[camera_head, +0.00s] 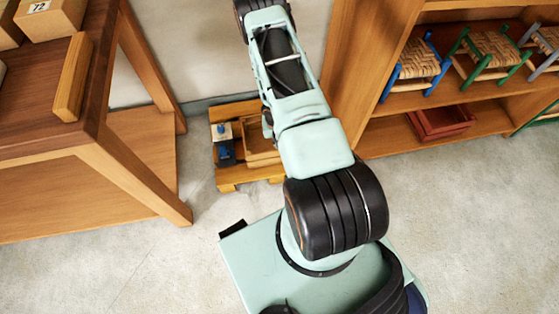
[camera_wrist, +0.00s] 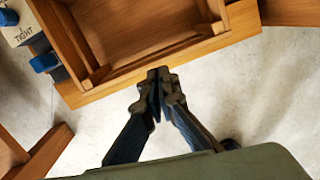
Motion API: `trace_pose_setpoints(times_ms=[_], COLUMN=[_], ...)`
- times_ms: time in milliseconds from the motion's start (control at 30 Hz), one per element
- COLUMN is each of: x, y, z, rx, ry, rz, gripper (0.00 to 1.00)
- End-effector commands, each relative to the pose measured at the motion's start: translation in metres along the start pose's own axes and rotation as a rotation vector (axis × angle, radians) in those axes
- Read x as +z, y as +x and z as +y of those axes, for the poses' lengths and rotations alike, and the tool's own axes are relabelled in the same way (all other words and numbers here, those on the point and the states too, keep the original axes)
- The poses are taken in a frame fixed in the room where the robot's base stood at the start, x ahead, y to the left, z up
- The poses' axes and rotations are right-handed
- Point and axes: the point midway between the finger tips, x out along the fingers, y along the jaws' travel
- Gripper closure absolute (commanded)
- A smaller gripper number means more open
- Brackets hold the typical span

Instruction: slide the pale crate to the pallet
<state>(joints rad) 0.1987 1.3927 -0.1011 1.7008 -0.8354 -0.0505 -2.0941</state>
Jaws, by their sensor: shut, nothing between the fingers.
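The pale crate (camera_head: 261,154) is an open wooden box, partly hidden behind my arm in the head view. It appears to sit on the low wooden pallet (camera_head: 228,177) near the wall, at the pallet's right side. In the wrist view the crate (camera_wrist: 72,45) fills the top middle, and its visible inside is empty. My gripper (camera_wrist: 159,74) is shut and empty, with its fingertips at the near side of the crate. I cannot tell whether they touch it. In the head view my gripper is hidden.
A pale block with a blue part (camera_head: 222,132) stands on the pallet's left; it also shows in the wrist view (camera_wrist: 18,30). A wooden table (camera_head: 95,150) stands left. A shelf (camera_head: 385,137) with woven stools and a red tray (camera_head: 440,121) stands right. The floor in front is clear.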

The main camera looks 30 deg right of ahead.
Motion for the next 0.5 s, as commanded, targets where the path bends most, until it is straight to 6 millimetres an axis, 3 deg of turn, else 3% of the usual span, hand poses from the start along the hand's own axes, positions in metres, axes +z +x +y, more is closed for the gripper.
trace_pose_setpoints(times_ms=[33, 200, 367, 500], x=[-0.022, -0.058, -0.064, -0.067], y=[0.020, 0.045, 0.058, 0.081], z=[0.002, 0.007, 0.009, 0.010], rx=[0.013, 0.046, 0.052, 0.051], ry=[-0.041, -0.132, -0.148, -0.145], rz=[0.034, 0.084, 0.092, 0.092], gripper=[1.00, 1.00, 1.00, 1.00])
